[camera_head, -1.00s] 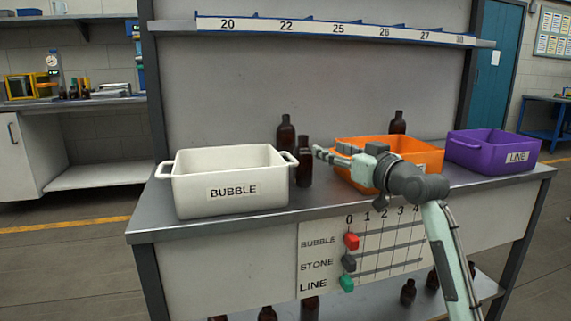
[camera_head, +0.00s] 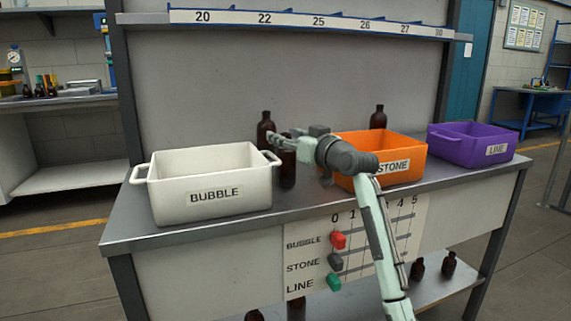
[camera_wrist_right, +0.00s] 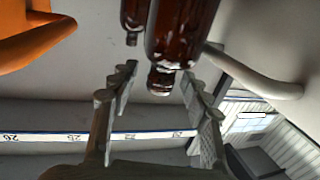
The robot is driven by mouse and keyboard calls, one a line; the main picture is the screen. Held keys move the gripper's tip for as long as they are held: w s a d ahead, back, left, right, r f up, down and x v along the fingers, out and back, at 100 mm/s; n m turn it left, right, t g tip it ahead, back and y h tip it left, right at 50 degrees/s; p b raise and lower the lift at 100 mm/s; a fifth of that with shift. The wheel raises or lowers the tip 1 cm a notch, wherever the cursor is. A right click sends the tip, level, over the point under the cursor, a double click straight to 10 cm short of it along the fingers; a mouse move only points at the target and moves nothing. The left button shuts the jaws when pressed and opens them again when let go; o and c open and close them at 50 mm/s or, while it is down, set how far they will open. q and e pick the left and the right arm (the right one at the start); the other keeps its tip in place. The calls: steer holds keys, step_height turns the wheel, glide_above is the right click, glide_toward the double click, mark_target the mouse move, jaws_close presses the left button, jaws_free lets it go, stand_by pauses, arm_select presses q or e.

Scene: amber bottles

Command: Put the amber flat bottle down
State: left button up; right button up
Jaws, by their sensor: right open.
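A dark amber bottle (camera_head: 288,170) stands upright on the bench between the white and orange crates. My right gripper (camera_head: 275,142) is at its top and hides part of its neck and shoulder. In the right wrist view, which is upside down, the fingers (camera_wrist_right: 160,76) are spread, with the bottle's (camera_wrist_right: 180,35) neck and cap in the gap between them. I cannot tell whether they touch it. A second amber bottle (camera_head: 265,128) stands just behind, and shows in the wrist view too (camera_wrist_right: 134,15). I cannot tell which is flat. My left gripper is not in view.
A white BUBBLE crate (camera_head: 165,195) is left of the bottle. An orange STONE crate (camera_head: 403,168) and a purple LINE crate (camera_head: 470,150) are to its right. Another amber bottle (camera_head: 378,117) stands behind the orange crate. The bench's front strip (camera_head: 290,203) is clear.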

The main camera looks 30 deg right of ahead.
jaws_close()
stand_by(0.5)
